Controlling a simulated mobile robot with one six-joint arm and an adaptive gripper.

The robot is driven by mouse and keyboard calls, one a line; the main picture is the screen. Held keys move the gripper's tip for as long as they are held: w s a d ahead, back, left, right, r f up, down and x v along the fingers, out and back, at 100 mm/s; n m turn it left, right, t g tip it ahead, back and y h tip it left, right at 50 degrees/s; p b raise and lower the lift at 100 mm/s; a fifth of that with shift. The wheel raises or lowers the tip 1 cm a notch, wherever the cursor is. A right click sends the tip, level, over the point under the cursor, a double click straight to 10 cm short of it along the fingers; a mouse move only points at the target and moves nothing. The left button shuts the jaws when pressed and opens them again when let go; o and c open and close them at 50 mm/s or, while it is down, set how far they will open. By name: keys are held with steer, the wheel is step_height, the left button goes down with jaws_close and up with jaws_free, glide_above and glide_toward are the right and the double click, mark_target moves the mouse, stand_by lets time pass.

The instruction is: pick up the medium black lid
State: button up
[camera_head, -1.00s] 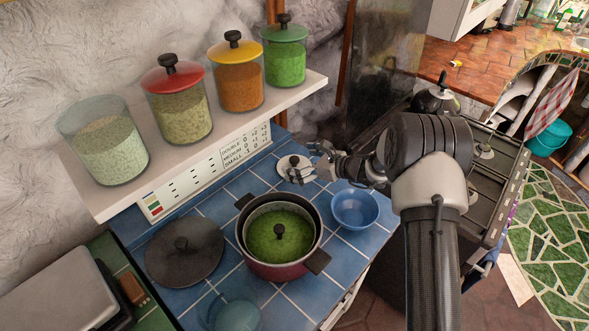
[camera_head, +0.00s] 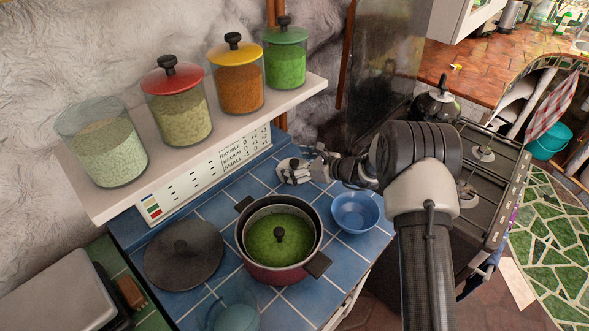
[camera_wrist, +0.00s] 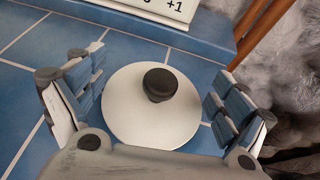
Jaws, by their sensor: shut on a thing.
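A pale round lid with a black knob (camera_wrist: 130,118) lies at the back of the blue tiled counter, under the wall panel. My gripper (camera_head: 297,168) is low over it and shut on it, with a finger on either side of its disc in the wrist view. In the head view, the fingers hide most of this lid. A large dark lid with a black knob (camera_head: 205,262) lies flat on the counter, left of the pot. The only black lid disc I see is this one, and my gripper is apart from it.
A dark red pot (camera_head: 275,274) with green inside and a black knob in its middle stands mid-counter. A blue bowl (camera_head: 355,211) is to its right, and a bluish glass vessel (camera_head: 235,315) is in front. Several jars stand on the shelf (camera_head: 190,155) above.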

step_height(320, 180, up, 10)
steer(key=p, duration=0.3)
steer(key=shift+r, duration=0.1)
step_height(320, 180, up, 7)
steer(key=p, duration=0.4)
glide_above(294, 161)
steer(key=s+d+f+b, duration=0.2)
steer(key=s+d+f, duration=0.2)
steer(key=s+d, duration=0.6)
steer(key=s+d+f+m+t+b, duration=0.1)
steer(key=s+d+f, duration=0.3)
steer(key=s+d, duration=0.6)
steer(key=shift+s+f+h+b, duration=0.2)
steer(key=shift+s+h+b, duration=0.1)
steer(key=shift+s+b, duration=0.2)
